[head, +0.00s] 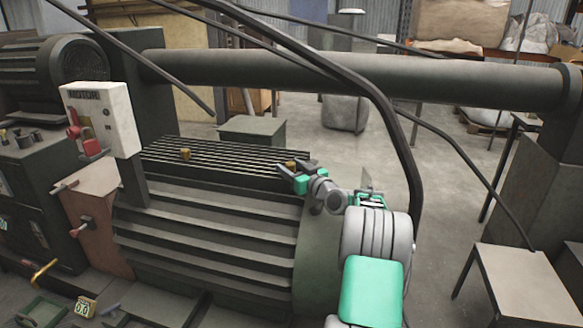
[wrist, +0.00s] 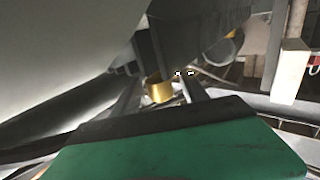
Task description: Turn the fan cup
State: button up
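A small brass cup-like piece (head: 290,164) sits at the right end of the ribbed top of the large dark machine. It also shows in the wrist view as a gold cylinder (wrist: 159,92). My gripper (head: 294,168) has its dark fingers spread, one on each side of this piece. In the wrist view the fingers seem apart from it, with a small gap, so the gripper looks open. A second small brass piece (head: 185,153) sits further left on the ribbed top. I cannot tell which of the two is the fan cup.
A thick horizontal tube (head: 350,78) runs behind and above the ribbed top. Dark cables hang across in front of it. A white motor box (head: 101,118) with red switches stands at the left. A small table (head: 525,285) is at the lower right. Floor behind is partly open.

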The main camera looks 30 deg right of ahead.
grip_shut()
dwell(0.3)
jog(key=shift+d, duration=0.1)
jog(key=shift+m+h, duration=0.4)
jog(key=shift+h, duration=0.2)
jog(key=m+h, duration=0.2)
jog(key=h, duration=0.1)
jog(key=shift+a, duration=0.2)
jog(key=m+h, duration=0.1)
jog(key=h, duration=0.1)
jog(key=m+g+h, duration=0.1)
jog(key=h, duration=0.1)
jog(key=shift+w+a+m+g, duration=0.1)
jog(key=shift+m+g, duration=0.2)
jog(key=m+g+h+b, duration=0.2)
jog(key=h, duration=0.1)
jog(key=shift+f+m+b, duration=0.3)
jog(key=shift+f, duration=0.05)
jog(key=m+g+h+b, duration=0.2)
jog(key=g+h+b, duration=0.1)
jog(key=shift+m+h, duration=0.3)
jog(key=shift+m, duration=0.1)
jog(key=m+g+h, duration=0.2)
jog(key=g, duration=0.1)
jog(key=shift+r+m+g, duration=0.3)
jog(key=shift+d+m+g+h+p, duration=0.2)
jog(key=shift+m+g+h+p, duration=0.3)
jog(key=shift+m+g+p, duration=0.6)
